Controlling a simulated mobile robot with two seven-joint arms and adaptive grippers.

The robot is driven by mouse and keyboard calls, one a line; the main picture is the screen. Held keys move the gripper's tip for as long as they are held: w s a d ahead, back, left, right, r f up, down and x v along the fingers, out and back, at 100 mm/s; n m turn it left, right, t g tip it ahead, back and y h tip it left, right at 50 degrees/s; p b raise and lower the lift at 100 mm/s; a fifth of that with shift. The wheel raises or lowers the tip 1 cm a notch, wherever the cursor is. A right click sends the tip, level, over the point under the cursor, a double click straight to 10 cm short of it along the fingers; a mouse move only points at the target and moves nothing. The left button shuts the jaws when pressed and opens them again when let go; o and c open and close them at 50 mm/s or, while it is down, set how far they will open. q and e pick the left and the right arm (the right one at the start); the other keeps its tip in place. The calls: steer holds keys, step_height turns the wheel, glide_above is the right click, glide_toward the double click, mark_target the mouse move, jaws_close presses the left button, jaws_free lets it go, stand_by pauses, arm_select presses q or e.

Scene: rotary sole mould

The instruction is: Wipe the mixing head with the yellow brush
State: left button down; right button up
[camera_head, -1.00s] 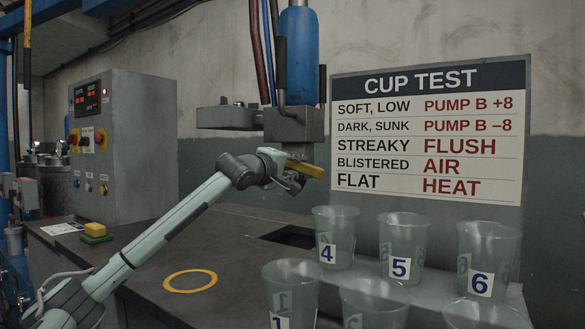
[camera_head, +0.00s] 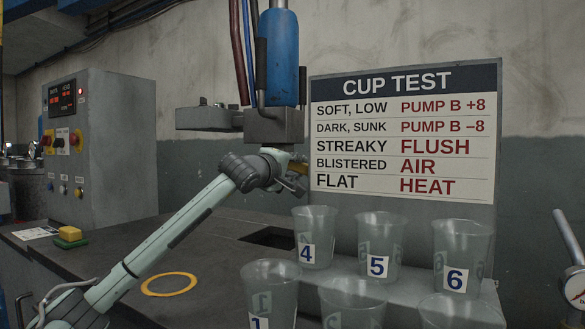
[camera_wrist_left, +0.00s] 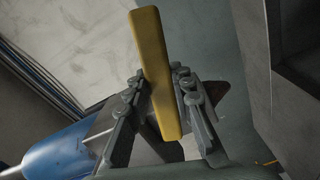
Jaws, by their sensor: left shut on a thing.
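The mixing head is a grey block (camera_head: 274,127) under a blue cylinder (camera_head: 282,60), hanging above the bench. My left gripper (camera_head: 292,179) is just below the block, at its lower right. It is shut on the yellow brush (camera_head: 299,167), which is partly hidden by the fingers in the head view. In the left wrist view the brush (camera_wrist_left: 154,70) lies between the two fingers, its long yellow body showing. The blue cylinder (camera_wrist_left: 58,158) shows at lower left there. I cannot tell whether the brush touches the mixing head. My right gripper is out of view.
Several clear numbered cups, such as cup 4 (camera_head: 314,235), stand at the right. A yellow ring (camera_head: 169,284) and a yellow-and-green block (camera_head: 70,236) are on the bench. A control cabinet (camera_head: 115,150) stands at left, a cup test sign (camera_head: 405,135) behind.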

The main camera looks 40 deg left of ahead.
mark_target(298, 169)
arm_select(q)
steer(key=shift+f, duration=0.1)
steer(key=shift+s+d+f+b, duration=0.2)
steer(key=shift+s+b, duration=0.15)
steer(key=shift+b, duration=0.2)
steer(key=s+b, duration=0.2)
steer(key=s, duration=0.1)
steer(key=shift+s+d, duration=0.2)
steer(key=shift+d, duration=0.15)
steer(key=shift+s+d+r+b, duration=0.1)
steer(key=shift+s+r+b, duration=0.1)
steer(key=shift+s, duration=0.2)
steer(key=shift+s+d+r+b, duration=0.1)
steer(key=shift+s+b, duration=0.1)
steer(key=shift+s, duration=0.2)
steer(key=shift+f, duration=0.1)
steer(key=s+b, duration=0.1)
steer(key=s, duration=0.2)
steer(key=shift+d+b, duration=0.3)
steer(key=shift+b, duration=0.05)
